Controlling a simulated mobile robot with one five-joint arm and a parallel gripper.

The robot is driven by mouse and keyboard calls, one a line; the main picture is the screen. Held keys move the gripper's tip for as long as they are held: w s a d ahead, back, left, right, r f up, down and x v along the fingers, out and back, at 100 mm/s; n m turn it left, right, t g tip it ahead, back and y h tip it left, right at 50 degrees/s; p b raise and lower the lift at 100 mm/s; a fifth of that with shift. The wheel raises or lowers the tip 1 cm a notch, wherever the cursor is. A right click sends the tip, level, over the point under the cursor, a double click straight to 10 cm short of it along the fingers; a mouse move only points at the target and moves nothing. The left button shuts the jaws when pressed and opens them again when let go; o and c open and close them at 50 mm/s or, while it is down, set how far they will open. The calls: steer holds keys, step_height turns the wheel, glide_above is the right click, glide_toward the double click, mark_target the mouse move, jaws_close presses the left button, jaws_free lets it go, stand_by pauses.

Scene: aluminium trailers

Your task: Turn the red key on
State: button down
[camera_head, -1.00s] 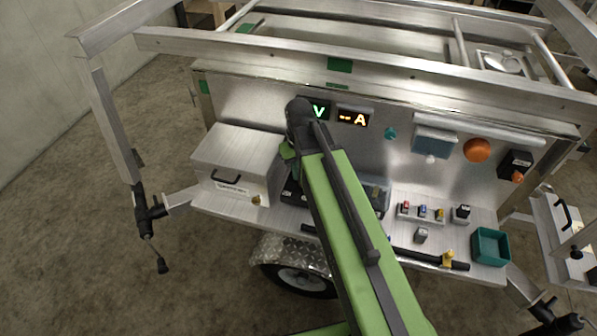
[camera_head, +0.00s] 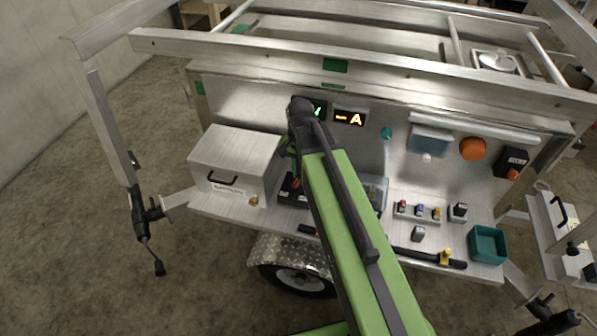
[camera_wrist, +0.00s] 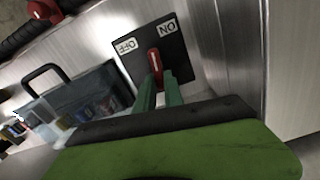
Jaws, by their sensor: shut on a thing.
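The red key (camera_wrist: 154,62) sits on a black plate (camera_wrist: 180,50) in the wrist view, with white OFF and ON labels to its left and right. The key's upper end stands between the two labels. The green fingers of my gripper (camera_wrist: 158,84) are shut on the key's lower part, one finger on each side. In the head view the black plate (camera_head: 289,190) shows just left of my green arm, on the shelf beside the metal box. My arm hides the gripper there.
A metal box (camera_head: 233,163) with a black handle stands left of the plate. A clear case (camera_wrist: 75,100) with a dark handle is close by in the wrist view. A teal bin (camera_head: 487,243) and small coloured switches (camera_head: 419,211) sit to the right.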

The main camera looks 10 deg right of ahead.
steer(key=m, duration=0.3)
steer(key=shift+s+d+m, duration=0.15)
steer(key=shift+s+m, duration=0.1)
steer(key=shift+m, duration=0.05)
steer(key=shift+s+d+m, duration=0.1)
steer(key=shift+s+m, duration=0.1)
steer(key=shift+m, duration=1.5)
steer(key=c, duration=1.4)
jaws_free()
steer(key=shift+c, duration=0.2)
step_height(320, 180, up, 17)
steer(key=p, duration=1.7)
steer(key=shift+r, duration=0.2)
